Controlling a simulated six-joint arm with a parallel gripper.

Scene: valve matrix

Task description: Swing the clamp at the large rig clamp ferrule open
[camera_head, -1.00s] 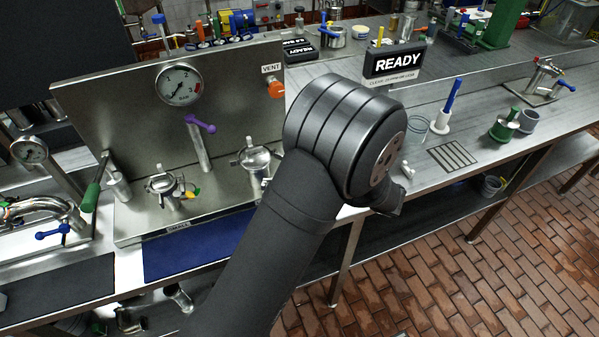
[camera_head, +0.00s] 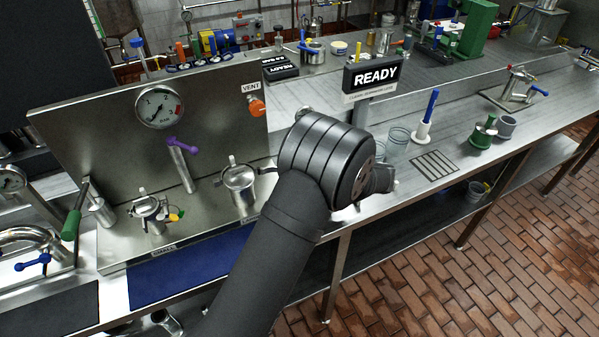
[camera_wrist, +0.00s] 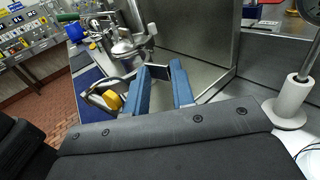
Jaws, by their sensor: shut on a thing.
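The large rig ferrule (camera_head: 239,182) stands upright on the steel rig plate, just left of my arm in the head view. It has a domed metal top and small side arms. In the wrist view, my gripper (camera_wrist: 163,66) has two blue fingers with a narrow gap, closed on a small metal part of the clamp. A curved metal clamp arm (camera_wrist: 98,88) and a yellow knob (camera_wrist: 111,101) show left of the fingers. The exact grip is partly hidden by the fingers. In the head view my arm hides the gripper.
The smaller ferrule (camera_head: 150,212) with a yellow-green tag stands left of the large one. A purple-handled lever (camera_head: 181,160), gauge (camera_head: 159,106) and orange vent knob (camera_head: 257,107) are at the upright panel. A blue mat (camera_head: 185,265) lies in front. A white stand (camera_wrist: 291,101) is at right.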

